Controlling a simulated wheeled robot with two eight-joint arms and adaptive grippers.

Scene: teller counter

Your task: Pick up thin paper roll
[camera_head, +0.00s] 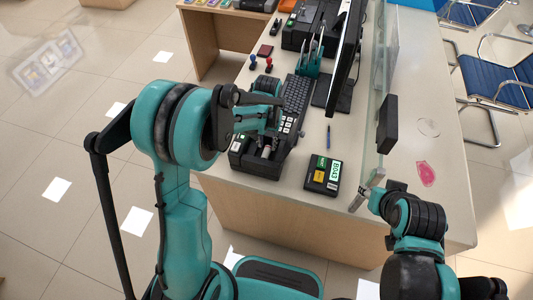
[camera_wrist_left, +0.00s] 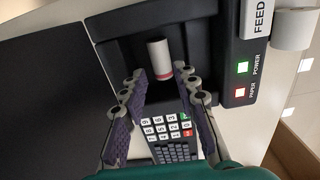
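The thin paper roll (camera_wrist_left: 160,60) is a small white cylinder with a red band near its lower end. It sits in the dark tray of a black printing calculator (camera_head: 255,163); a pale bit of it shows in the head view (camera_head: 266,152). My left gripper (camera_wrist_left: 161,70) is open above the calculator. Its two purple-padded fingers stand on either side of the roll's lower end, with a small gap visible at each side. My right gripper (camera_head: 368,188) is at the counter's front right, apart from the calculator; its opening is unclear.
A thicker white roll (camera_wrist_left: 293,28) is at the calculator's side, by the FEED label. A small black box with coloured labels (camera_head: 323,175), a blue pen (camera_head: 328,136), a keyboard (camera_head: 297,95) and a monitor (camera_head: 345,50) are nearby. A glass screen (camera_head: 378,100) stands along the counter.

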